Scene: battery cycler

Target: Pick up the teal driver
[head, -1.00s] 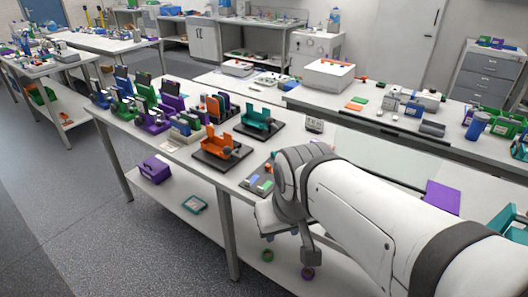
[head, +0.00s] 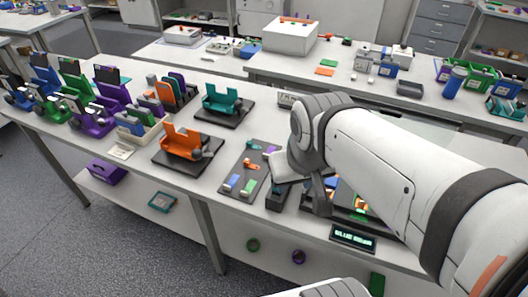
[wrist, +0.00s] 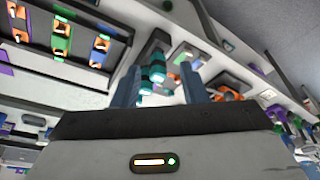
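In the wrist view, my gripper (wrist: 160,85) is open, with its two blue-grey fingers apart. A teal and dark banded object (wrist: 152,72), which looks like the teal driver, shows between the fingers, nearer the left one.
A dark tray (head: 233,187) with small coloured blocks lies left of my arm. A lit display (head: 353,237) sits at the bench's front edge. Bare bench shows in front of the orange cradle.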

